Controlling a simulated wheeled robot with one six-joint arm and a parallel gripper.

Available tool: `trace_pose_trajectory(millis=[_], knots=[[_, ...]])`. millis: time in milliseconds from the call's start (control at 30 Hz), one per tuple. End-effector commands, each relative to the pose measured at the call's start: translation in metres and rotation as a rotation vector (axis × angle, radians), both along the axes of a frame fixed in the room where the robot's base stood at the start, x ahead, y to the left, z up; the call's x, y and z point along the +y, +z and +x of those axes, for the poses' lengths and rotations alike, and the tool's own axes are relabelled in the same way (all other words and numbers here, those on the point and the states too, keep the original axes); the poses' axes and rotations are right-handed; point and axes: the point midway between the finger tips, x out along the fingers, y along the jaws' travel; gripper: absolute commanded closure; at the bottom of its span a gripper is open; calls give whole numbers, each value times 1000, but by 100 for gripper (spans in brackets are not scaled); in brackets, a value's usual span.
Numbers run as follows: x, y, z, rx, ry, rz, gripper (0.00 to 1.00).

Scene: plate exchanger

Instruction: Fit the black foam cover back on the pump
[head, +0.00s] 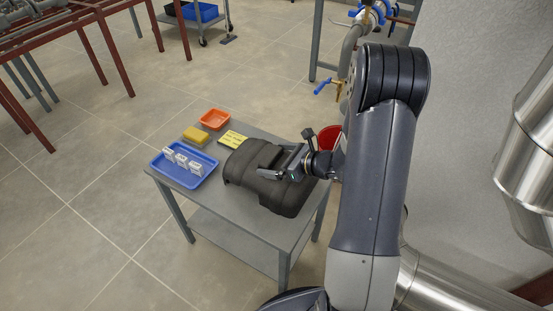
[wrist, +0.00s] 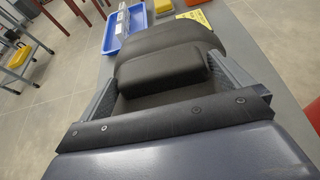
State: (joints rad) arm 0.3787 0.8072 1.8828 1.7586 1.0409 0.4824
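The black foam cover (head: 287,196) lies on the small grey table in the head view, a bulky moulded shell with a raised block on top. It also shows in the wrist view (wrist: 165,40), with the raised block (wrist: 160,72) in the middle. My gripper (head: 281,165) is down at the cover. Its two grey fingers are apart, one on each side of the raised block, with their tips at or very near its sides. I cannot tell whether they press on it. I cannot make out the pump in either view.
The grey table (head: 228,197) also carries a blue tray (head: 178,179) with several small white items, a yellow sponge-like block (head: 196,134), an orange bin (head: 214,119) and a yellow label (head: 233,138). A red bucket (head: 328,138) stands behind. Valved pipes (head: 352,45) stand beyond.

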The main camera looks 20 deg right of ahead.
Motion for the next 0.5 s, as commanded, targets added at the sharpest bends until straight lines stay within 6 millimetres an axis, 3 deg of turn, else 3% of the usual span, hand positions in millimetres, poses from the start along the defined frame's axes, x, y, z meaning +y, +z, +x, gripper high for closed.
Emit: trace_pose_trajectory(millis=[333,500], knots=[[0,6,0,0,0,0,0],[-20,16,-18,0,-6,0,0]])
